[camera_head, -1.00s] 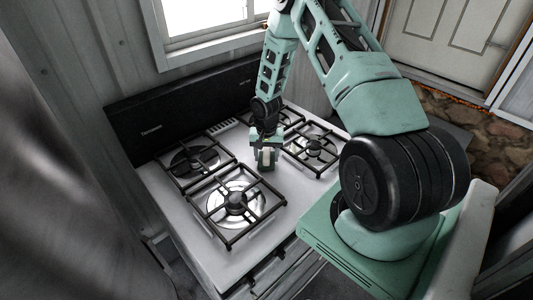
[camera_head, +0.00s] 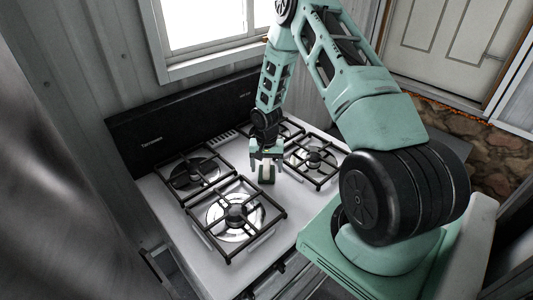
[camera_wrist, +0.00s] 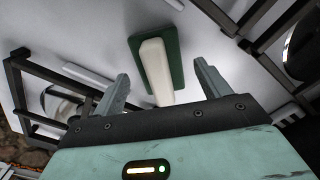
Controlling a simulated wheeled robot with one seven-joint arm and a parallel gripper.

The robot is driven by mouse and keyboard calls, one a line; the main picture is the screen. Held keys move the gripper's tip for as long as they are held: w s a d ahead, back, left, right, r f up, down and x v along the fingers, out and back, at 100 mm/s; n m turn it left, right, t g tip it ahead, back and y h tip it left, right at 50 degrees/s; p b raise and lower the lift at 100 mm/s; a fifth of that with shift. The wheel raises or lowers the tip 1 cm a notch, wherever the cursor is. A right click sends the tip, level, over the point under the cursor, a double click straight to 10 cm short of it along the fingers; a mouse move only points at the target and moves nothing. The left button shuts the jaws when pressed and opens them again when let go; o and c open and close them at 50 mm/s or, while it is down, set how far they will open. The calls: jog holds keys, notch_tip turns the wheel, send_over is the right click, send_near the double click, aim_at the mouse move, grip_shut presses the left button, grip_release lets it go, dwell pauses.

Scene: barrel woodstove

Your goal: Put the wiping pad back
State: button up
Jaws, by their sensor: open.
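The wiping pad (camera_head: 267,174) has a flat dark green base and a pale handle. It rests on the white stovetop (camera_head: 180,221) between the burner grates, and it shows in the wrist view (camera_wrist: 158,67) too. My gripper (camera_head: 266,160) is open just above the pad. In the wrist view its two fingers (camera_wrist: 162,78) stand apart on either side of the pad's handle, with a gap to each side.
Black burner grates stand close by: front left (camera_head: 236,206), back left (camera_head: 192,172) and right (camera_head: 316,159). The dark stove backguard (camera_head: 180,125) rises behind, below a window.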

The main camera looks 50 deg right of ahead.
aim_at(266, 166)
notch_tip(266, 166, up, 10)
jog(key=r+b, duration=0.1)
jog(key=b, duration=0.2)
jog(key=s+a+r+n, duration=0.2)
jog(key=a+r+n, duration=0.25)
jog(key=a, duration=0.65)
jog(key=s+a+r+n, duration=0.25)
jog(key=a+r, duration=0.25)
jog(key=a, duration=0.6)
jog(key=s+a+r+n, duration=0.3)
jog(key=s+a+n, duration=0.2)
jog(key=s, duration=0.5)
jog(key=s+a+r+n, duration=0.3)
jog(key=s+a+n, duration=0.2)
jog(key=s+a, duration=0.5)
jog(key=shift+s+a+r+y, duration=0.15)
jog(key=shift+s+r+y, duration=0.05)
jog(key=shift+s+y, duration=0.1)
